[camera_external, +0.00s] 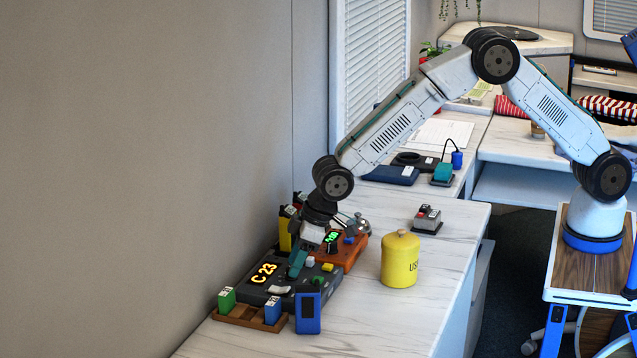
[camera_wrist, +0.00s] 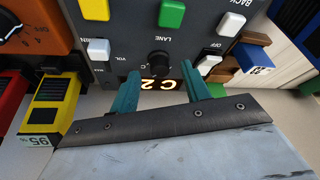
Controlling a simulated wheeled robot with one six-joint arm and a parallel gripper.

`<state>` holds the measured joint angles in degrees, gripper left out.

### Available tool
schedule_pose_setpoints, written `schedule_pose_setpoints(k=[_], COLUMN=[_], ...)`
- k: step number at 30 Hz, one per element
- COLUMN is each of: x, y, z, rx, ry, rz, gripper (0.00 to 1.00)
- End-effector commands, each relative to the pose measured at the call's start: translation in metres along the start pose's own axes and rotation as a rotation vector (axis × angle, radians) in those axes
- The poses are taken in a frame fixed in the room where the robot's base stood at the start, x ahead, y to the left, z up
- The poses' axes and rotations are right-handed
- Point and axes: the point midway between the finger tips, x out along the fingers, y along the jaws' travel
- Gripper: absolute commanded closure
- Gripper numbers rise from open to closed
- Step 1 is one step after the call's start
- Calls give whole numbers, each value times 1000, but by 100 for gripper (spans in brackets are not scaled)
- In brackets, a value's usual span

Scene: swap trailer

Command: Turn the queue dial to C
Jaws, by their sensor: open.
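The dark console (camera_external: 318,285) lies on the white counter, and its lit display (camera_external: 264,273) reads C 23. In the wrist view the console panel (camera_wrist: 118,40) is upside down. A small round black dial (camera_wrist: 159,62) sits beside the word LANE, and I take it for the queue dial. The display (camera_wrist: 160,85) shows partly behind my gripper. My gripper (camera_wrist: 160,72) is open, with one teal finger on each side of the dial's near edge. I cannot tell whether they touch it or where it points. In the external view my gripper (camera_external: 298,263) is over the console and hides the dial.
Green (camera_wrist: 171,13), white and yellow buttons surround the dial. An orange device (camera_external: 347,252) with a green display adjoins the console. Coloured blocks stand in a wooden tray (camera_external: 245,318), with a blue block (camera_external: 308,313) beside it. A yellow canister (camera_external: 399,262) stands to the right.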

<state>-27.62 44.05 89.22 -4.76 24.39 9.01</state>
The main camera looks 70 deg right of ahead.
Motion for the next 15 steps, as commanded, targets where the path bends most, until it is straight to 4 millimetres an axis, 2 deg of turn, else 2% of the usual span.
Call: schedule_pose_setpoints(k=[4, 12, 13, 15], x=[12, 14, 14, 14], y=[0, 0, 0, 0], z=[0, 0, 0, 0], rx=[1, 1, 1, 1], ry=[0, 1, 1, 1], rz=[0, 0, 0, 0], gripper=[53, 53, 56, 75])
